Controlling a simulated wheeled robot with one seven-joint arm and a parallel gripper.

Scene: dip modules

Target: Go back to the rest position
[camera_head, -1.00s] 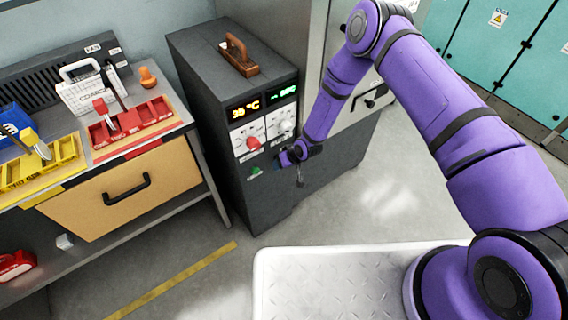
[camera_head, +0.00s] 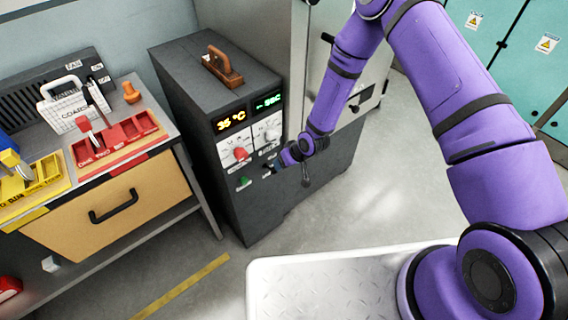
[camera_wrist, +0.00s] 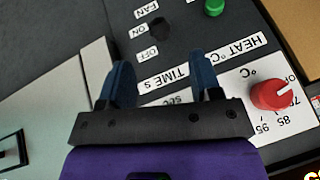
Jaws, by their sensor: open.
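My gripper (camera_wrist: 162,85) is open and empty in the wrist view, its two blue fingers apart in front of the panel of a dark grey control unit. In the head view my gripper (camera_head: 276,165) is small, at the lower right of the unit's front, close to the panel. I cannot tell whether it touches. The dark grey unit (camera_head: 262,208) carries a red knob (camera_wrist: 270,94), a green button (camera_wrist: 214,7) and a dark switch spot (camera_wrist: 160,29) beside the FAN, ON and OFF labels. Its display (camera_head: 231,121) reads about 35 °C.
At left a workbench holds a red tray (camera_head: 120,140), a yellow tray (camera_head: 40,180) and a white basket (camera_head: 66,105). A drawer (camera_head: 150,190) is below. The floor (camera_head: 350,215) right of the unit is clear.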

